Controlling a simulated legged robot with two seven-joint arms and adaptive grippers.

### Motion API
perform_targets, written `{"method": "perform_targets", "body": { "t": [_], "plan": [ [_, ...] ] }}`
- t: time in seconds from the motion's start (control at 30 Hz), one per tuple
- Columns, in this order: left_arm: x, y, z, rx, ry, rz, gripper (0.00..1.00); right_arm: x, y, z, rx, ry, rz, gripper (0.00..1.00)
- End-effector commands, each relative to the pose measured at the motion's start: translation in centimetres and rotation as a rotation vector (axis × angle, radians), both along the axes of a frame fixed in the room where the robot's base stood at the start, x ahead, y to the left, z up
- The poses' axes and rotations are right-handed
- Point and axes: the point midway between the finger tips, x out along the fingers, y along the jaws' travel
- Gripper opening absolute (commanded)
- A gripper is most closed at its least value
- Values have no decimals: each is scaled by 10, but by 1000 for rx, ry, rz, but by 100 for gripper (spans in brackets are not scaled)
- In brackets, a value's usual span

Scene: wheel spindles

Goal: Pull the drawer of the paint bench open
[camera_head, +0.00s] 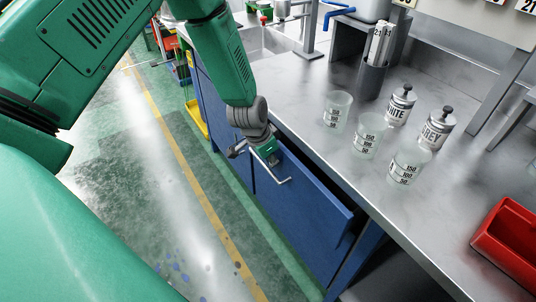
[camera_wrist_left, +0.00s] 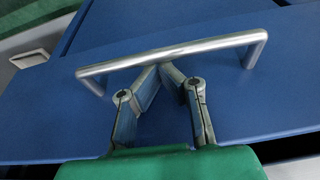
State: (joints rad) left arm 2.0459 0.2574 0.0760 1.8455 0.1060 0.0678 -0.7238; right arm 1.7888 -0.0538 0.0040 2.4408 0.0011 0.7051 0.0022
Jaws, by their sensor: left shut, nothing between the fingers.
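The paint bench's drawer has a blue front (camera_head: 305,205) with a metal bar handle (camera_head: 284,182). The drawer front appears to stand out a little from the bench, with a dark gap at its right end. My left gripper (camera_head: 270,160) is at the handle, coming down from above. In the left wrist view, the handle (camera_wrist_left: 190,50) crosses above the drawer front (camera_wrist_left: 240,100). There the left fingers (camera_wrist_left: 162,70) meet at their tips close to the bar, with nothing between them. Whether they touch the bar I cannot tell. My right gripper is not in view.
A red bin (camera_head: 510,240) stands at right. The floor (camera_head: 160,170) beside the bench is clear.

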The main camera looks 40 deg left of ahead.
Motion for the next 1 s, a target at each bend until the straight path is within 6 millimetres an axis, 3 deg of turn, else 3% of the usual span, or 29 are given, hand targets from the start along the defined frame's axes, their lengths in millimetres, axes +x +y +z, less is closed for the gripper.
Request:
{"method": "perform_targets", "body": {
  "t": [0.4, 0.57, 0.77, 1.0],
  "plan": [
    [0, 1, -3, -1, 0, 2, 0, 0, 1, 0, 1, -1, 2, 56],
    [-10, 3, -1, 2, 4, 2, 0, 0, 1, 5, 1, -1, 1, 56],
    [-49, 19, 1, -3, 6, 6, 0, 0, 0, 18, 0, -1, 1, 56],
    [-114, 48, 0, -7, 7, 6, 0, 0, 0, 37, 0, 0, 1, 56]
  ]
}}
